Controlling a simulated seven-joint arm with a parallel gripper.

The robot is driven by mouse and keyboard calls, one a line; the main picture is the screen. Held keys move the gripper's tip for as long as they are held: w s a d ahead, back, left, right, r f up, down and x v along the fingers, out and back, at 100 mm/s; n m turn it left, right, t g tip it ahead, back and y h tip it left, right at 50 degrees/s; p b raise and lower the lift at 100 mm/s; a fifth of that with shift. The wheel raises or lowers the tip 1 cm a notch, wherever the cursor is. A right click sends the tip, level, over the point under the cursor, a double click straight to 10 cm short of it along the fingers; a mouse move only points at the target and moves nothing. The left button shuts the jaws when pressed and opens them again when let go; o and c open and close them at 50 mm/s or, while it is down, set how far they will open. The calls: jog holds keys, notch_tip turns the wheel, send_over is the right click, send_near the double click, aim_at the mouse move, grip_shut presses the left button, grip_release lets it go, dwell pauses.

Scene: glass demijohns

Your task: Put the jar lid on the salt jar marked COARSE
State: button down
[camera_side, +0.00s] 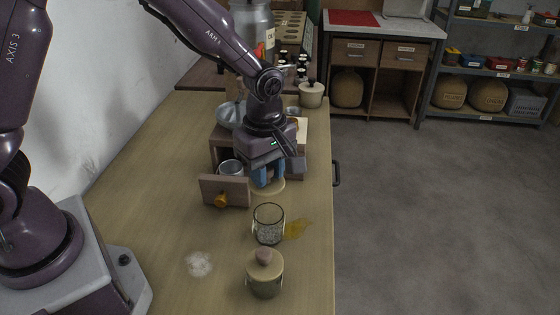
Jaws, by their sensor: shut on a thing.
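My gripper (268,180), with blue fingers, points down over the table in front of a small wooden cabinet. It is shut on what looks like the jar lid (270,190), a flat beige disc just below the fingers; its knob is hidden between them. An open glass jar (268,224) with greyish contents stands nearer the camera, below the disc in the picture and apart from it. A beige jar (265,280) with a lid and brownish knob stands nearer still. Another lidded beige jar (311,96) is at the far end. I cannot read COARSE on any jar.
The wooden cabinet (222,146) has a drawer (224,190) pulled out, with a metal tin (231,168) in it. A metal bowl (230,114) sits on top. An amber patch (298,229) and white grains (199,263) lie on the table (150,190). The left side is clear.

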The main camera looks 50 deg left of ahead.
dwell(0.3)
jog(key=shift+w+f, duration=0.1)
jog(key=shift+f, duration=2.95)
jog(key=shift+f, duration=0.9)
dwell(0.3)
jog(key=shift+c, duration=2.4)
grip_release()
jog(key=shift+r, duration=3.5)
jog(key=shift+r, duration=0.1)
